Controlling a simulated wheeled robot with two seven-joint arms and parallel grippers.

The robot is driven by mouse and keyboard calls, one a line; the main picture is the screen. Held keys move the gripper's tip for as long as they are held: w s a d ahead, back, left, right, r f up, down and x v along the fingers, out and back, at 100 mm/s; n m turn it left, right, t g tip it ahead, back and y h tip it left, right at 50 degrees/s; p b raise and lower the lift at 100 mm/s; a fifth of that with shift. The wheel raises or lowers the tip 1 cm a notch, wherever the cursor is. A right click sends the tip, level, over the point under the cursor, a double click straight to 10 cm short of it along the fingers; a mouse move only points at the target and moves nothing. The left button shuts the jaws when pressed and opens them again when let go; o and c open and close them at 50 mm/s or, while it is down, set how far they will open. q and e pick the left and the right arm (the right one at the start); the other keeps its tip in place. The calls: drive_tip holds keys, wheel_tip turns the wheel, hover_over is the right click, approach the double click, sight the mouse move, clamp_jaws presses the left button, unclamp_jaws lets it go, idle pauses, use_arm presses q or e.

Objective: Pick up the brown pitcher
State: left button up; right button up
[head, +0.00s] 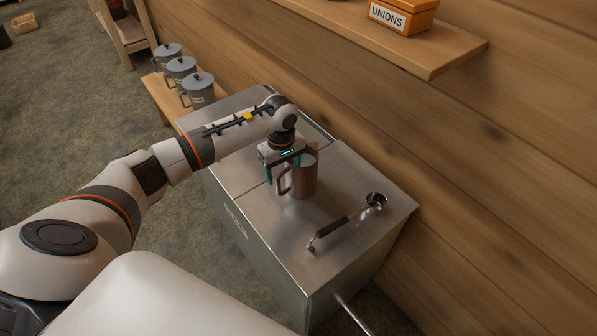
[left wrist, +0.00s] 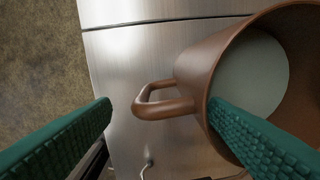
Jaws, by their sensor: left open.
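The brown pitcher (head: 302,180) stands upright on the metal evaporator top (head: 345,177), with its handle toward the left. In the left wrist view the pitcher (left wrist: 196,68) fills the right side, its pale inside visible and its handle (left wrist: 160,103) pointing left. My left gripper (head: 283,170) is at the pitcher from above and is open. In the left wrist view its green fingers (left wrist: 158,112) are apart; the right finger overlaps the pitcher's rim and mouth, the left is beyond the handle. Whether a finger touches the pitcher is unclear. My right gripper is out of view.
A ladle (head: 338,227) with a dark handle lies on the metal top to the right of the pitcher. Several grey lidded pots (head: 197,90) stand on a wooden bench behind left. A shelf (head: 400,42) with an orange box (head: 402,18) labelled "UNIONS" is on the wooden wall.

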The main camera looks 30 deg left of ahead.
use_arm(q)
drive_tip(key=shift+f, duration=1.1)
clamp_jaws()
drive_tip(key=shift+w+r, duration=0.1)
